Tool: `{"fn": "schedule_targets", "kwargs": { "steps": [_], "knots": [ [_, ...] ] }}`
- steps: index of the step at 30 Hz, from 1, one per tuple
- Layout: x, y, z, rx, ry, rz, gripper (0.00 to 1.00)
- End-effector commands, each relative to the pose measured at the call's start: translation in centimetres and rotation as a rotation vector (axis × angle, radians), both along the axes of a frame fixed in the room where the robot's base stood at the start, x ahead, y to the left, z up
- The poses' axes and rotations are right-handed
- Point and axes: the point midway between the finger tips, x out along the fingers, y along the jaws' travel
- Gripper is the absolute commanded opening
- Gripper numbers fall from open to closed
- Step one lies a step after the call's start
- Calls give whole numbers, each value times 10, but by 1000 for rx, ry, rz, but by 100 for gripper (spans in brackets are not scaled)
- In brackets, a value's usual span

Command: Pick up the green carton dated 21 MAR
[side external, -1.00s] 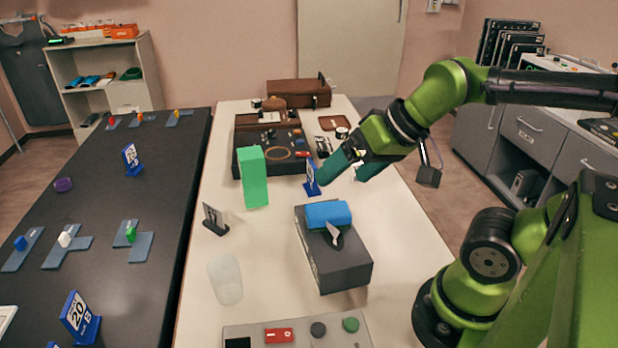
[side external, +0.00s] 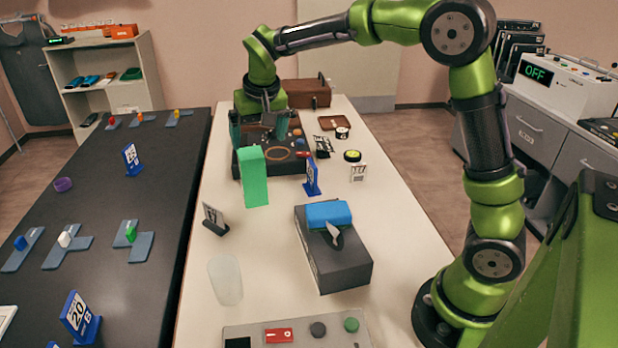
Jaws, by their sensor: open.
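A tall green carton (side external: 254,178) stands upright on the white table, left of its middle. No date can be read on the faces I see. A blue stand card (side external: 311,176) stands just right of it, its print too small to read. My gripper (side external: 262,138) points down with its teal fingers apart, above the dark case behind the carton. In the picture the fingers come close to the carton's top; I cannot tell the exact gap. Nothing shows between the fingers.
A grey box with a blue roll (side external: 328,213) stands right of the carton. A small dark-framed card (side external: 214,219) and a clear cup (side external: 225,280) stand nearer the camera. A control panel (side external: 296,335) lies at the front. The table's right side is mostly clear.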

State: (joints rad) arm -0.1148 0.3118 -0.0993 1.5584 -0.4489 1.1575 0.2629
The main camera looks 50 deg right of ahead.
Motion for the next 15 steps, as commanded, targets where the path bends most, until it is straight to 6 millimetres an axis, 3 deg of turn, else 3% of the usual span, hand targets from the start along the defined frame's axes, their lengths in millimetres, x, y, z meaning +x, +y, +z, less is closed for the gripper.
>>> {"fn": "schedule_targets", "kwargs": {
  "steps": [3, 7, 11, 15],
  "knots": [
    [28, -10, 5, -45, -19, -63, 96],
    [36, -17, 23, -62, -56, -120, 96],
    [38, -20, 7, -56, -46, -142, 96],
    [47, -27, -21, -57, -44, -142, 96]
  ]
}}
